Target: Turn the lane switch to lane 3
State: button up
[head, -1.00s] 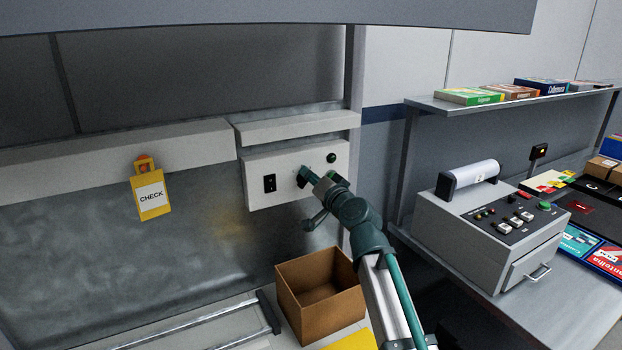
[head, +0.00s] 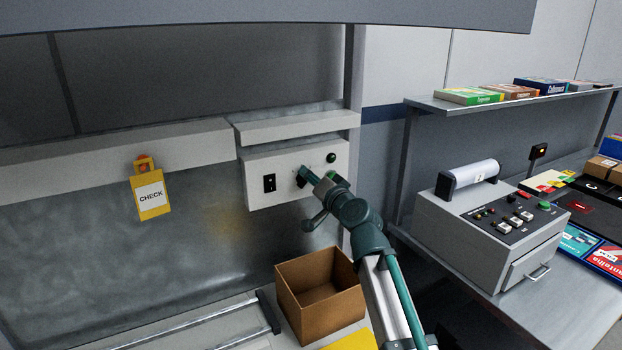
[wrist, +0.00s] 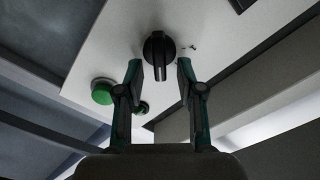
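The lane switch is a black rotary knob (wrist: 158,52) on a pale wall panel (head: 290,197). In the wrist view its ridge runs nearly along the picture's height, tilting slightly. Small dark marks beside it are too small to read. My gripper (wrist: 159,66) is open, with one finger on each side of the knob and a visible gap to both. In the head view my gripper (head: 308,178) is at the panel face and largely hides the knob.
A black rocker switch (head: 269,183) is left of the knob. A ledge (head: 297,126) juts out above the panel. An open cardboard box (head: 320,295) stands below.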

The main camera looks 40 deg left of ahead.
jog(key=v, duration=1.1)
jog(key=shift+s+d, duration=0.2)
jog(key=shift+d, duration=0.1)
